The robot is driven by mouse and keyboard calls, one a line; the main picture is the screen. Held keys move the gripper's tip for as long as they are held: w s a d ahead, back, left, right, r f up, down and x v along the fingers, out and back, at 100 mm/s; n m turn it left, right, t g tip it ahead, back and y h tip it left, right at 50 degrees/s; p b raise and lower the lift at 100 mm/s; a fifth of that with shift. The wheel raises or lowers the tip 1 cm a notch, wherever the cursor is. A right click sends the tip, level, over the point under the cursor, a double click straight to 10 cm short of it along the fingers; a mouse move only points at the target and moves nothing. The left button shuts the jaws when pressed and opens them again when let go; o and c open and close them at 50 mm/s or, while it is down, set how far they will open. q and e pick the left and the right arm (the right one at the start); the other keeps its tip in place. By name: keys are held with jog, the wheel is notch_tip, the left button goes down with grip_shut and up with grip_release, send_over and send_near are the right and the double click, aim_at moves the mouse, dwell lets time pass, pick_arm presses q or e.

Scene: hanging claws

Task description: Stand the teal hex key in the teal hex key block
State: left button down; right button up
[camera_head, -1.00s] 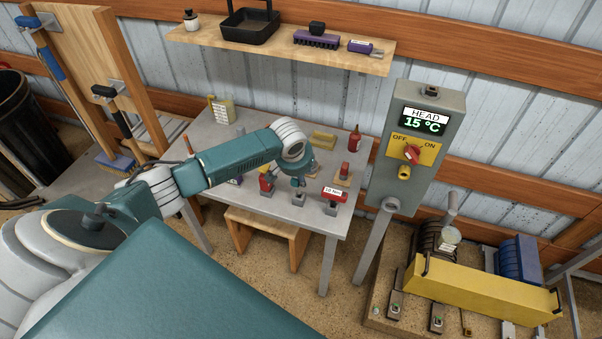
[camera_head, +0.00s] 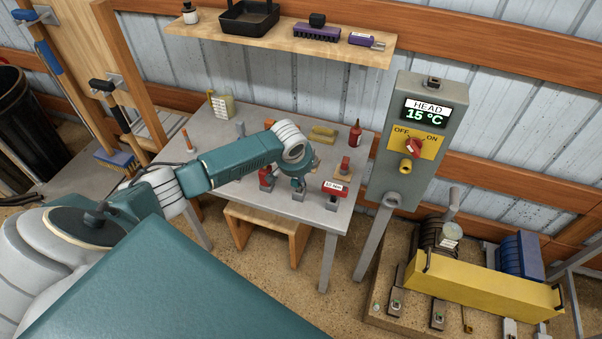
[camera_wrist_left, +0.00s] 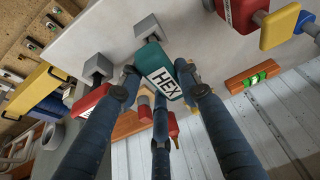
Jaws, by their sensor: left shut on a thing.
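The teal hex key (camera_wrist_left: 153,58), with a white HEX label, is between the fingers of my left gripper (camera_wrist_left: 160,78) in the left wrist view. The gripper is shut on it. In the head view my left gripper (camera_head: 298,182) is low over the front of the grey table. A small grey block (camera_head: 298,196) stands directly below it; a grey block (camera_wrist_left: 148,27) also shows just beyond the key in the wrist view. I cannot tell whether the key's shaft is in the block, as the handle and fingers hide it. My right gripper is not in view.
A red-topped tool (camera_head: 335,189) stands in a grey block right of the gripper, and another red tool (camera_head: 266,177) stands left. A red bottle (camera_head: 355,134) is at the back of the table (camera_head: 225,138). The control post (camera_head: 415,150) stands right of the table.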

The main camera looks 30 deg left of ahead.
pick_arm(q)
jog(key=shift+f+b, duration=0.5)
jog(key=shift+f, duration=0.45)
jog(key=c, duration=1.1)
grip_release()
jog(key=shift+r, duration=0.1)
jog(key=v, duration=1.2)
